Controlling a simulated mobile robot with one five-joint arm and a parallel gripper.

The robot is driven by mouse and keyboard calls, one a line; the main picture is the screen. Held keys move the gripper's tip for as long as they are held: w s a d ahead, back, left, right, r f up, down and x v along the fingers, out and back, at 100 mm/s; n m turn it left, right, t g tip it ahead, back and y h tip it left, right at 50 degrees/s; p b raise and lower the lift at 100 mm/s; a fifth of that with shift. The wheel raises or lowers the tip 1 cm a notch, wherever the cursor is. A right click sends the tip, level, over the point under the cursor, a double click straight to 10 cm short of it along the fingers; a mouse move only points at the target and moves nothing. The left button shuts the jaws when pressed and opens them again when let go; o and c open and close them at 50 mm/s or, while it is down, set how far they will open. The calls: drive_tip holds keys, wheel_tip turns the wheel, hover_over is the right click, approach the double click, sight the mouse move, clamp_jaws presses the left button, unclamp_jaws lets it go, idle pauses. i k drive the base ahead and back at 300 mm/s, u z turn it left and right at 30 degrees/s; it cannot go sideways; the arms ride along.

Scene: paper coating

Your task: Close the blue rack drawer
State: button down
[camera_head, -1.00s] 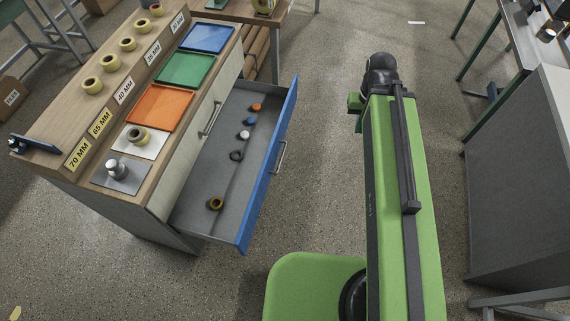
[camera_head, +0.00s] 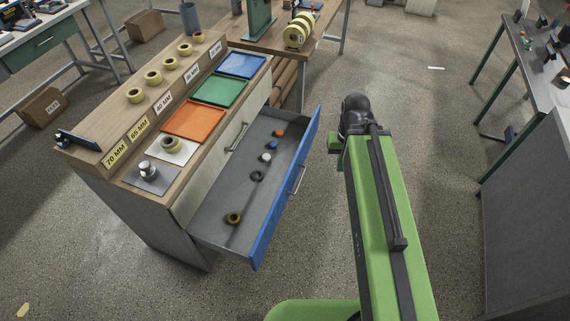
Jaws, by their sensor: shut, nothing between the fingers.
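The blue rack drawer stands open, pulled out to the right from the wooden-topped cabinet (camera_head: 112,205). Its blue front (camera_head: 285,190) bears a metal handle (camera_head: 297,180).
The cabinet top holds blue, green and orange trays (camera_head: 194,120) and several yellow tape rolls. A workbench (camera_head: 320,30) stands behind it. A grey cabinet (camera_head: 530,220) stands at the right. Grey floor is open beyond my arm.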

sight(260, 204)
drive_tip(key=u, duration=1.3)
drive_tip(key=i, duration=1)
drive_tip(key=z, duration=0.05)
